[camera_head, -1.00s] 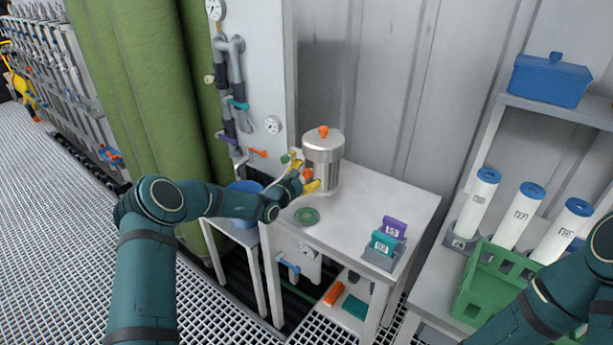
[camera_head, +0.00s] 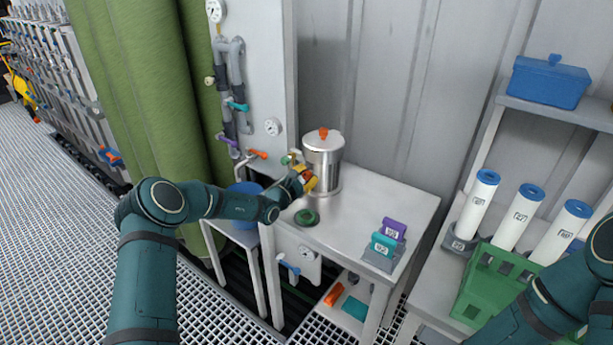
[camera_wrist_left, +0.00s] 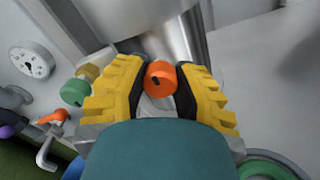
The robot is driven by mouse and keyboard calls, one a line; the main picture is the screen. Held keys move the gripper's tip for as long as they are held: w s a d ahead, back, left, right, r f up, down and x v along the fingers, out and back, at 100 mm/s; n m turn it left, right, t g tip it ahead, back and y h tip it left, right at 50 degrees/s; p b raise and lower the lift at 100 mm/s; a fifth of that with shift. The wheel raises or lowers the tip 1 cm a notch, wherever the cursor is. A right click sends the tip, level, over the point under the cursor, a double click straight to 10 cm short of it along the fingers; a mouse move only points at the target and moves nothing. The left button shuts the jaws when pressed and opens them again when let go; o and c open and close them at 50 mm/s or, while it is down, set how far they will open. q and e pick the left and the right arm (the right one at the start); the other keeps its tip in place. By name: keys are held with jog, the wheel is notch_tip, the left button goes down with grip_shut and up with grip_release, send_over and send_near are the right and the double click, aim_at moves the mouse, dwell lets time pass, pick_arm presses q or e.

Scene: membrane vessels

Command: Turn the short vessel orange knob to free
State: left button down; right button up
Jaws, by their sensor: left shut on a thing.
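The short vessel (camera_head: 322,165) is a shiny metal cylinder with an orange knob on its lid, standing on the table by the wall. A second orange knob (camera_wrist_left: 160,78) sits low on the vessel's side, seen in the left wrist view. My left gripper (camera_head: 308,179) is at the vessel's lower left side. In the left wrist view its yellow-backed fingers (camera_wrist_left: 160,85) stand on both sides of the side knob, shut on it. The knob's face, with a dark mark, shows between the dark pads. My right gripper is out of view; only my right arm shows.
A green ring (camera_head: 306,217) lies on the table (camera_head: 350,215) in front of the vessel. Teal and purple blocks (camera_head: 383,244) stand in a grey holder at right. A green knob (camera_wrist_left: 75,92) and a pressure gauge (camera_wrist_left: 32,60) are left of the gripper.

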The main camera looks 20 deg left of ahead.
pick_arm(q)
jog(key=shift+n, duration=0.3)
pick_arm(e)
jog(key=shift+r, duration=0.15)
pick_arm(q)
jog(key=n+p, duration=0.2)
jog(key=n, duration=0.1)
jog(key=shift+n, duration=0.4)
jog(key=n+p, duration=0.2)
jog(key=n, duration=0.2)
jog(key=n+p, duration=0.1)
jog(key=n, duration=0.3)
jog(key=shift+d+f+n, duration=0.1)
jog(key=shift+n, duration=0.3)
jog(key=shift+n+p, duration=0.65)
jog(key=shift+n, duration=1.35)
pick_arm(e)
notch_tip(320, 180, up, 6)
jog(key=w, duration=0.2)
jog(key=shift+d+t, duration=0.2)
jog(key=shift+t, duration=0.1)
pick_arm(q)
jog(key=shift+s+d, duration=0.1)
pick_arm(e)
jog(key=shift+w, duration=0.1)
pick_arm(q)
jog(key=c, duration=0.7)
grip_release()
